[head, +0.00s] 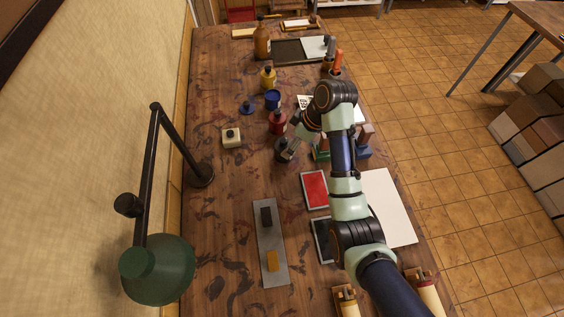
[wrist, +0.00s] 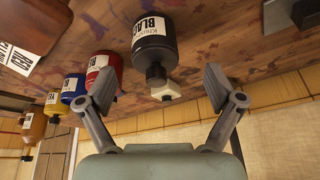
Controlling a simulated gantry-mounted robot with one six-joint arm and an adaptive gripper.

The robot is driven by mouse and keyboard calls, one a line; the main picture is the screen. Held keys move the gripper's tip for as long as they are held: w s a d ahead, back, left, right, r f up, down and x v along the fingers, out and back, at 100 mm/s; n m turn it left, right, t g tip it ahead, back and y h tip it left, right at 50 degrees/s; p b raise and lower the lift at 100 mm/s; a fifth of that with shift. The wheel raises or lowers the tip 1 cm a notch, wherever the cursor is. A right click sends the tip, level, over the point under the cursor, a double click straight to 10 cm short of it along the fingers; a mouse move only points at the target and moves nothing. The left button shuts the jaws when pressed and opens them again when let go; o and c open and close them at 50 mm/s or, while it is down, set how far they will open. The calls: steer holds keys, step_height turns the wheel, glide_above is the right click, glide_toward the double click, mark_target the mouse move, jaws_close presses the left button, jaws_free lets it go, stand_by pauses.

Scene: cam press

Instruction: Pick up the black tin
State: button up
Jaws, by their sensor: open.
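The black tin (wrist: 153,38) is a dark round container with a white label reading "BLACK" and a narrow black cap. In the wrist view, which is tipped over, it appears ahead of my gripper (wrist: 160,88), near the middle of the gap. My gripper is open, its two fingers spread wide with nothing between them that I can see held. In the head view the black tin (head: 281,155) stands on the table beside my gripper (head: 291,146), which partly covers it. I cannot tell whether a finger touches it.
A red tin (head: 277,122), a blue tin (head: 272,100) and a yellow bottle (head: 267,77) stand behind the black tin. A cream block (head: 231,138) with a dark knob is to its left. A red pad (head: 315,190) lies in front. A green lamp (head: 157,270) stands at left.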

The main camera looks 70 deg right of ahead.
steer(key=shift+d+b+x, duration=0.25)
steer(key=shift+b+x, duration=0.05)
steer(key=shift+x, duration=0.75)
steer(key=b+x, duration=0.1)
steer(key=x, duration=0.4)
steer(key=shift+f+b, duration=0.3)
steer(key=shift+b, duration=0.1)
steer(key=c, duration=1.5)
